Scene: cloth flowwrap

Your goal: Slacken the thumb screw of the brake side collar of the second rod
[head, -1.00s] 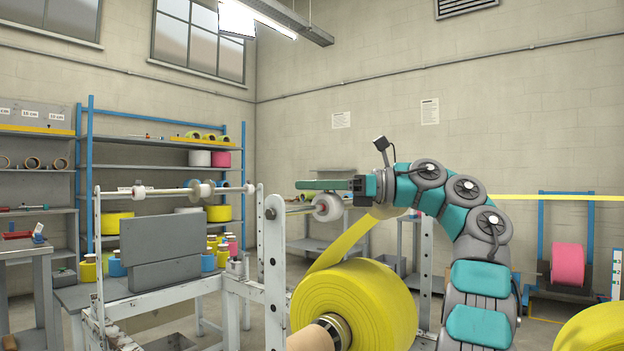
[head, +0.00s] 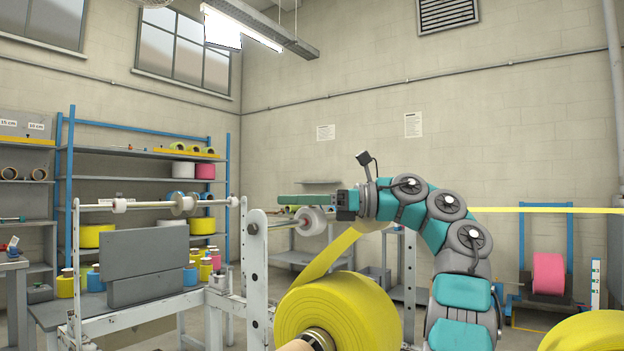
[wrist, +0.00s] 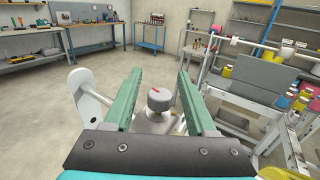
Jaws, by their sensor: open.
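My gripper (head: 315,200) points left in the head view, its green fingers just above a white collar (head: 311,221) on a short rod (head: 281,223). In the wrist view the gripper (wrist: 158,90) is open. A grey round thumb screw (wrist: 158,99) with a red mark on top shows between the fingers, with gaps on both sides. The pale collar under it is partly hidden by my gripper. I cannot tell from the frames whether this is the brake side collar of the second rod.
A white slotted upright (head: 256,280) stands left of the collar. A large yellow roll (head: 335,315) sits below my arm, its yellow web (head: 328,255) rising towards the collar. Another rod (head: 150,205) with collars and a reel is at left. Shelves (head: 145,178) stand behind.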

